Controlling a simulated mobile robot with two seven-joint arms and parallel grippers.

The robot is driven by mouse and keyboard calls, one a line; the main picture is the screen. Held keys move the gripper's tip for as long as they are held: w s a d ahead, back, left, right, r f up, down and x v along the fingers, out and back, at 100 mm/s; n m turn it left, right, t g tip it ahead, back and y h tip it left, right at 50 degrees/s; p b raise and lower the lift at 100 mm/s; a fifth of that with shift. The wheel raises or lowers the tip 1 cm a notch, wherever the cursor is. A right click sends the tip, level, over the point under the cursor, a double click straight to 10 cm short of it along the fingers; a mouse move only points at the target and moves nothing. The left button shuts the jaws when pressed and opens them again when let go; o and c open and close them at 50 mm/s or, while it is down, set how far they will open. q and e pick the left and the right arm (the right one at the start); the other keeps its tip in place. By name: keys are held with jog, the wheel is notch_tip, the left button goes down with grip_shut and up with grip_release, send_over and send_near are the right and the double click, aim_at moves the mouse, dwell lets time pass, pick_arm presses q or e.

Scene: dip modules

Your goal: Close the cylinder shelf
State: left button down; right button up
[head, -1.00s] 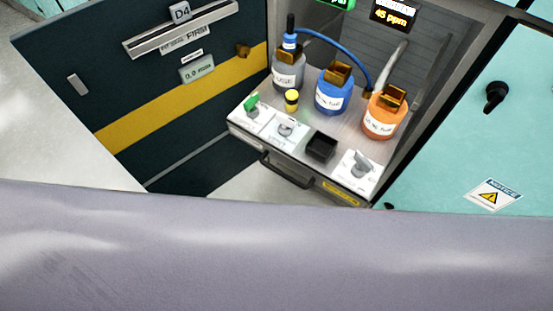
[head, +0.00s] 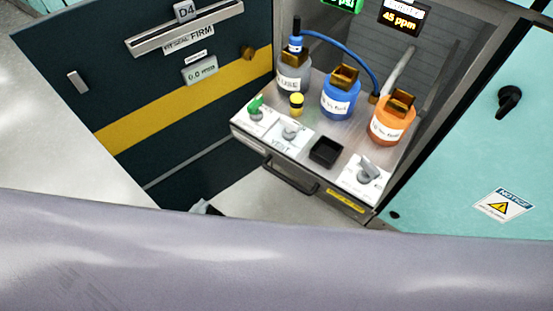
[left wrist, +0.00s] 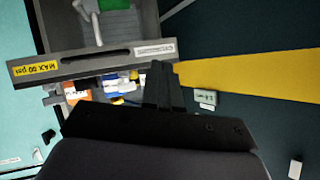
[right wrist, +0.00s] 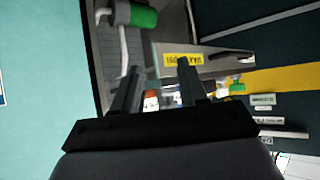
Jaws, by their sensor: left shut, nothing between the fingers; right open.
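The pulled-out shelf (head: 300,165) carries a grey bottle (head: 292,75), a blue bottle (head: 340,98) and an orange bottle (head: 390,125). A dark handle (head: 290,180) runs along its front face. The tip of my left gripper (head: 207,208) shows just in front of and below the shelf, apart from it. In the left wrist view my left gripper (left wrist: 160,85) is shut and empty, with the shelf front (left wrist: 100,62) beyond it. My right gripper (right wrist: 158,78) is open and empty, facing the shelf's label end (right wrist: 183,60); the head view hides it behind my arm.
An open dark door (head: 120,80) with a yellow stripe stands left of the shelf. A teal panel (head: 490,150) with a black knob (head: 510,99) stands at the right. A green cylinder (right wrist: 145,17) shows in the right wrist view. Pale floor (head: 245,200) lies clear below the shelf.

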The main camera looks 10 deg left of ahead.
pick_arm(q)
jog(key=w+d+f+m+t+h+b, duration=0.2)
jog(key=w+m+b, duration=0.2)
jog(key=m, duration=0.4)
jog(key=m+t+h+b, duration=0.1)
jog(key=m+h+b, duration=0.3)
jog(key=m, duration=0.6)
send_near(272, 147)
jog(key=shift+h, duration=0.3)
jog(key=x, duration=0.7)
jog(key=shift+a+f, duration=0.15)
jog(key=shift+f, duration=0.05)
jog(key=shift+w, duration=0.15)
